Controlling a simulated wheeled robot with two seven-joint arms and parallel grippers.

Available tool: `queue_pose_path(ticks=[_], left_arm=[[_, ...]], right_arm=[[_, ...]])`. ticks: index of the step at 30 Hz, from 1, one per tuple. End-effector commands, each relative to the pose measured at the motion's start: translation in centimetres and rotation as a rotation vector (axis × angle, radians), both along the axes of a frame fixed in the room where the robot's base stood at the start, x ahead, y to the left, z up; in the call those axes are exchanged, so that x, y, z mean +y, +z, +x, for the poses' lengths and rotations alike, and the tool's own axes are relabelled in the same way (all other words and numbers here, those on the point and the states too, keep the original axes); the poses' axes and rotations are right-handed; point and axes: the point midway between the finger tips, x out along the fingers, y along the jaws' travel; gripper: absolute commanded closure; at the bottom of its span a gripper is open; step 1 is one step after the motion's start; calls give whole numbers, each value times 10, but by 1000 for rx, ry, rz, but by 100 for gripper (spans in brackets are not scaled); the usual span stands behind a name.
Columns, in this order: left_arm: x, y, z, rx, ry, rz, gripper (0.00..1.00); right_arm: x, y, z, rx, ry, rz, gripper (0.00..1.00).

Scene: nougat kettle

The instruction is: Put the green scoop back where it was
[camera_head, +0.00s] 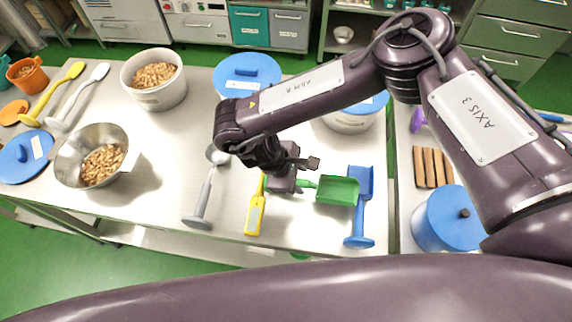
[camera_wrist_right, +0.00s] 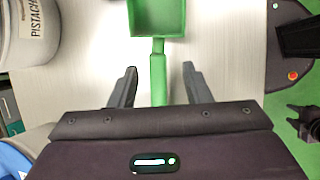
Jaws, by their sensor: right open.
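The green scoop (camera_head: 338,190) lies on the steel table, its pan toward the right and its handle toward my right gripper (camera_head: 301,178). In the right wrist view the scoop's pan (camera_wrist_right: 158,16) is at the top, and its handle runs down between the two fingers. My right gripper (camera_wrist_right: 160,70) is open, with a finger on each side of the handle and a gap on both sides. A dark pronged shape at the right edge of that view looks like my left gripper (camera_wrist_right: 304,120); its jaw state is unclear.
A blue scoop (camera_head: 361,196) lies close to the green pan's right side. A yellow scoop (camera_head: 255,214) and a grey scoop (camera_head: 202,200) lie to the left. A steel bowl of nuts (camera_head: 68,158) and lidded tubs stand around. Bare table lies at left centre (camera_head: 160,190).

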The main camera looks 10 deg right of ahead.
Motion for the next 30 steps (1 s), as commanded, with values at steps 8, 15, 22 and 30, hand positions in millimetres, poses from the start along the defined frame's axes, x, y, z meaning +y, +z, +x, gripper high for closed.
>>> queue_pose_path(ticks=[8, 15, 22, 30], left_arm=[[0, -16, 0, 0, 1, 1, 61], [1, -23, 0, 0, 1, 1, 61], [1, -24, 0, 1, 1, 1, 61], [1, -24, -1, 2, 2, 1, 61]], right_arm=[[26, 52, -2, -7, 3, -2, 56], [40, 80, -5, -4, 1, 0, 56], [43, 88, -7, 0, -1, -1, 56], [43, 88, -7, 0, -1, -1, 56]])
